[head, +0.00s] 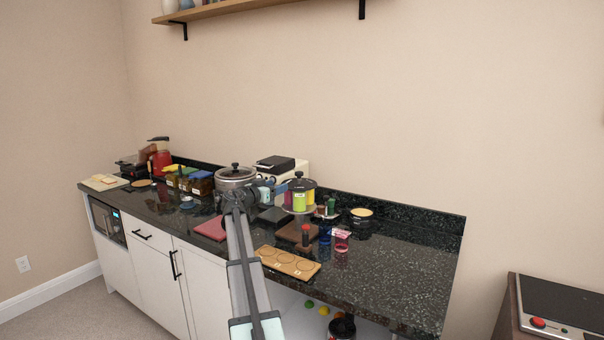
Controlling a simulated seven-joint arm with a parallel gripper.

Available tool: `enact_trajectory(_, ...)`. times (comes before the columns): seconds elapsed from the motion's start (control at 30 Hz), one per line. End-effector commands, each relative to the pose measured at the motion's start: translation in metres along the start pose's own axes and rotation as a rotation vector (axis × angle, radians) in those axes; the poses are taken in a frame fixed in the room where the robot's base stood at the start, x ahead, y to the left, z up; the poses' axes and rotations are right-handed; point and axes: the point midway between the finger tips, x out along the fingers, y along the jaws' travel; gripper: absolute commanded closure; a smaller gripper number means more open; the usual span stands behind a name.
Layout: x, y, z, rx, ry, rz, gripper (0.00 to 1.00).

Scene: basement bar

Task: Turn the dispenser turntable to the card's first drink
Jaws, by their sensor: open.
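The dispenser turntable (291,210) stands on the dark counter right of centre in the head view. It is a small round platform carrying yellow, green and purple dispensers (299,201) under a dark top with a knob. My gripper (268,187) is open, at the end of my arm, just left of the dispensers. At this size I cannot tell whether it touches them. A small pink and white item (341,240) stands to the right, beside a blue glass (325,233). I cannot make out a drink card or any writing.
A wooden board with three round recesses (288,262) lies at the counter's front edge. A red mat (211,229) and a lidded pot (236,174) are to the left. A brown block with a dark-handled item (305,240) stands in front. The counter's right end is clear.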

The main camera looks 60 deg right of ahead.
Motion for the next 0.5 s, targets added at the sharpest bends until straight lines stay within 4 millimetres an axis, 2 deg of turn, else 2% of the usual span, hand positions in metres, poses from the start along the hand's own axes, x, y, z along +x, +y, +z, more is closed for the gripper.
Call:
enact_trajectory(0.03, 0.009, 0.004, -0.011, 0.012, 0.019, 0.011, 0.37)
enact_trajectory(0.13, 0.017, 0.010, -0.022, 0.026, 0.041, 0.021, 0.37)
enact_trajectory(0.27, 0.026, 0.012, -0.025, 0.029, 0.047, 0.025, 0.37)
enact_trajectory(0.5, 0.062, 0.011, -0.026, 0.028, 0.045, 0.025, 0.37)
